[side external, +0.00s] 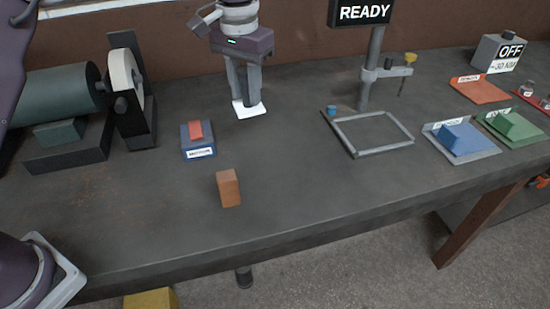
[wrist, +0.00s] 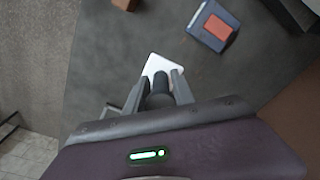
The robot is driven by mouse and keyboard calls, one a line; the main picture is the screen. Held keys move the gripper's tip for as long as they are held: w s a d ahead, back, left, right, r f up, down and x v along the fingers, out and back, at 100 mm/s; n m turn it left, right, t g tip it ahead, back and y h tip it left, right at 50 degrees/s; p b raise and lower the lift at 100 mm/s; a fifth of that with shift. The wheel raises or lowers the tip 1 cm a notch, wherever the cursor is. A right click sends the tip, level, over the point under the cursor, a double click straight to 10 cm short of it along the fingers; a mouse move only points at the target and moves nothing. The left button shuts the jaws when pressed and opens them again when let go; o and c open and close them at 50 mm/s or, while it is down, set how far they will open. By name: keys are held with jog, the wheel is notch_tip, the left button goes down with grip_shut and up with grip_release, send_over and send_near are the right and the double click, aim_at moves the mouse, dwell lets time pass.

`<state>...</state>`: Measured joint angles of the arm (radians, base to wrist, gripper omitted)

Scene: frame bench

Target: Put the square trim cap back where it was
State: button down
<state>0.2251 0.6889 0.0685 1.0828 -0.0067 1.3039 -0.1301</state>
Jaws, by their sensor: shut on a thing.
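My gripper (side external: 246,97) points down above the back middle of the bench and is shut on a flat white square piece, which I take for the square trim cap (side external: 249,110). In the wrist view the white cap (wrist: 157,64) shows just beyond the fingers (wrist: 161,84), which cover part of it. The cap looks close to the bench top; I cannot tell whether it touches it. An open grey frame (side external: 352,148) lies flat on the bench to the right, with a small blue cylinder (side external: 331,109) at its back left corner.
A blue block with a red top (side external: 198,142) stands left of my gripper, and an orange-brown block (side external: 228,188) stands nearer the front. A bench grinder (side external: 124,85) is at left. A READY sign post (side external: 372,70) rises behind the frame. Blue (side external: 461,138) and green (side external: 512,124) pieces lie right.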

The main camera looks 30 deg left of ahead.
jog(key=s+d+f, duration=0.2)
jog(key=d+f, duration=0.3)
jog(key=d, duration=0.2)
jog(key=shift+m+g, duration=0.4)
jog(key=f, duration=0.9)
jog(key=shift+w+d+f, duration=0.1)
jog(key=shift+d+f, duration=0.2)
jog(key=shift+f, duration=0.1)
jog(key=c, duration=1.1)
grip_release()
jog(key=shift+f, duration=0.1)
jog(key=shift+o, duration=0.2)
